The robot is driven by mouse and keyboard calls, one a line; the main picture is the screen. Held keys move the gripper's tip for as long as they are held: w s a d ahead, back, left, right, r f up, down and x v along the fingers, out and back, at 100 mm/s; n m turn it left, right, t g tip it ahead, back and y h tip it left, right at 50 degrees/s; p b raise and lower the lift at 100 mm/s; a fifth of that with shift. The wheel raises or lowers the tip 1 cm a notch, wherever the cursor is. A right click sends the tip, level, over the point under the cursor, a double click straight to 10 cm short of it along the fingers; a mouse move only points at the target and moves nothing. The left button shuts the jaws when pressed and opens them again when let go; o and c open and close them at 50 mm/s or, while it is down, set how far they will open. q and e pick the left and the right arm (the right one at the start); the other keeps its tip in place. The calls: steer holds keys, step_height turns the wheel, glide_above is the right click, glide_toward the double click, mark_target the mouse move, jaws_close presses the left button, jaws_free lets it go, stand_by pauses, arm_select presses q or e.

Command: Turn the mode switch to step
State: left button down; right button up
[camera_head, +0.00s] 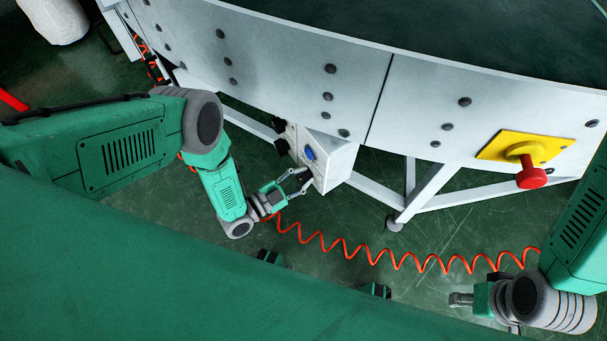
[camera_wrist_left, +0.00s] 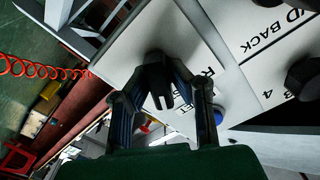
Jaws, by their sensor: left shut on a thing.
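A white control box (camera_head: 335,160) hangs on the conveyor's side, with a blue button (camera_head: 310,154) on its face. In the left wrist view, the box face (camera_wrist_left: 120,50) carries partly hidden printed labels, and a black knob (camera_wrist_left: 153,60) sits between my fingers. My left gripper (camera_head: 302,180) is at the box's lower front edge, shut on this knob; it also shows in the left wrist view (camera_wrist_left: 163,88). The fingers hide part of the knob and its label, so its setting cannot be read. My right gripper (camera_head: 461,299) is low at the right, away from the box; its jaws are unclear.
More black knobs (camera_wrist_left: 303,75) sit on the box beside the labels "D BACK" and "B 4". A coiled orange cable (camera_head: 385,256) runs below the box.

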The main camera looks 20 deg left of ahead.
arm_select(q)
steer(key=shift+s+f, duration=0.1)
steer(key=shift+f, duration=0.05)
steer(key=c, duration=1.5)
jaws_free()
steer(key=v, duration=1.2)
steer(key=shift+a, duration=0.1)
